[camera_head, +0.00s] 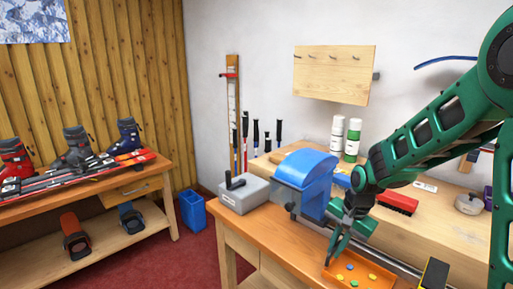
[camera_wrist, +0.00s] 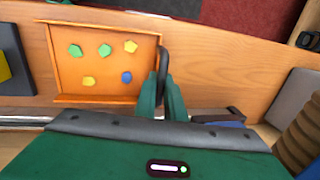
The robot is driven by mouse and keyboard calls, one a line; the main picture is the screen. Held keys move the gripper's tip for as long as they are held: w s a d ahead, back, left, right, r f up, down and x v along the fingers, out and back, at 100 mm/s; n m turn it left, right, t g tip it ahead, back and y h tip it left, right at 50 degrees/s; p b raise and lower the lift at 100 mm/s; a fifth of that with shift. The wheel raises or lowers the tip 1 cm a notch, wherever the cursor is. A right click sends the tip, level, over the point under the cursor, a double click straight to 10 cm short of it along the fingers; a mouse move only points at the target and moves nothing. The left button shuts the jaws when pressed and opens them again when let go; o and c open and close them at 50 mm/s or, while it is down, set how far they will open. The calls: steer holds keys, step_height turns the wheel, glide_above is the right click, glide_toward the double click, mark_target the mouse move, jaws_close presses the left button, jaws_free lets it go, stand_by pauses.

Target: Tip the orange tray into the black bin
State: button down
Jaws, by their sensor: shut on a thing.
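The orange tray (camera_head: 352,274) lies on the bench near its front edge, with several small green, yellow and blue pieces on its floor. The wrist view shows the tray (camera_wrist: 98,98) at upper left, looking level. My gripper (camera_head: 332,252) is at the tray's left side in the head view. In the wrist view my gripper (camera_wrist: 166,88) is shut at the tray's right side, on a dark grey loop like a handle (camera_wrist: 164,60). The fingers partly hide the grip. I cannot make out a black bin for certain in either view.
A black block with a yellow face (camera_head: 433,273) stands right of the tray. A blue machine (camera_head: 308,172) and a grey box (camera_head: 243,194) stand left on the bench. A blue bin (camera_head: 192,211) is on the red floor. A red brush (camera_head: 397,202) lies behind my gripper.

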step_height(320, 180, up, 10)
steer(key=shift+f, duration=0.15)
step_height(320, 180, down, 10)
steer(key=shift+f, duration=0.1)
step_height(320, 180, up, 11)
steer(key=s+d, duration=0.2)
steer(key=shift+f, duration=0.15)
stand_by(0.7)
steer(key=shift+w, duration=0.2)
